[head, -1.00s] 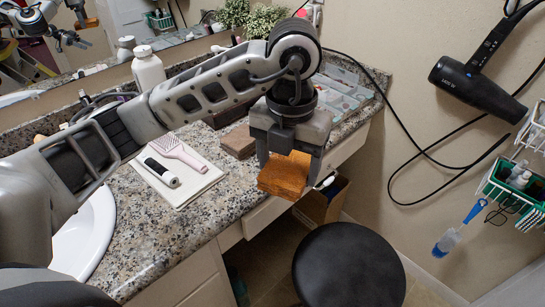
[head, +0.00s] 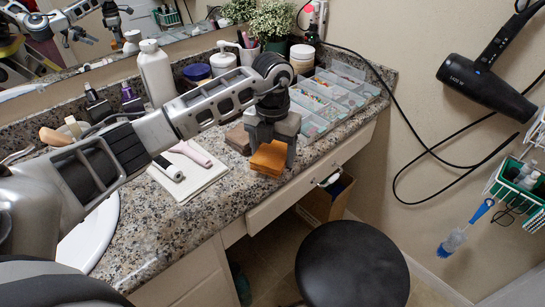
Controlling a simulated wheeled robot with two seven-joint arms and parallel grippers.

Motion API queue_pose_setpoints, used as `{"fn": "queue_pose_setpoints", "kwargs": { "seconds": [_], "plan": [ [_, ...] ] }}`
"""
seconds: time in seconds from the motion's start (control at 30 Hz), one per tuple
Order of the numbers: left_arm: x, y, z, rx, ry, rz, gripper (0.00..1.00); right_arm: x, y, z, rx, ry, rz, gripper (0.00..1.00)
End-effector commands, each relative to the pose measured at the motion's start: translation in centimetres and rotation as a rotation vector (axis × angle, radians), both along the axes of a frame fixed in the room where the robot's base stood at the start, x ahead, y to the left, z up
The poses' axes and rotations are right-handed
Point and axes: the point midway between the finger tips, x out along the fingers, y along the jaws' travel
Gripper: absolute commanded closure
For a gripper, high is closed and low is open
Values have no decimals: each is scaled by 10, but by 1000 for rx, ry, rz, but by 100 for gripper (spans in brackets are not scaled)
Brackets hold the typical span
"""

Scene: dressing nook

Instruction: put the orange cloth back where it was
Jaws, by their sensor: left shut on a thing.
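My left gripper (head: 272,140) points down over the front part of the granite counter and is shut on the folded orange cloth (head: 267,159). The cloth is at the counter's front edge, just in front of a brown folded cloth (head: 238,138). I cannot tell whether the orange cloth touches the counter. The gripper and arm hide part of the brown cloth. My right gripper does not show as such in this view.
The granite counter (head: 190,225) has a white towel (head: 205,176) with a brush and a shaver-like item on it. A clear compartment organizer (head: 335,95) stands right of the gripper. Bottles and jars line the back. A black stool (head: 350,265) stands in front.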

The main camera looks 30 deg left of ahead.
Motion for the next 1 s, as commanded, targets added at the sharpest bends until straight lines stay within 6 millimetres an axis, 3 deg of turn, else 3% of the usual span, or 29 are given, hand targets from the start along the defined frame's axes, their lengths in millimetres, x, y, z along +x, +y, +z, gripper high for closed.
{"fn": "queue_pose_setpoints", "kwargs": {
  "seconds": [0.13, 0.5, 0.53, 0.6, 1.0],
  "plan": [
    [-1, -1, -21, 0, 3, -1, 49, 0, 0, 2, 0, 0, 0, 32],
    [-1, 0, -26, 1, 1, -1, 49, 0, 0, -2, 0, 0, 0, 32],
    [-1, -1, -25, 0, 1, -1, 25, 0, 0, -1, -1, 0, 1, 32],
    [-1, -1, -25, 0, 1, -1, 9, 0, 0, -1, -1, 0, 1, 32],
    [0, 0, -15, 0, -2, -1, 9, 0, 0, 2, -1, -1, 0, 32]
  ]
}}
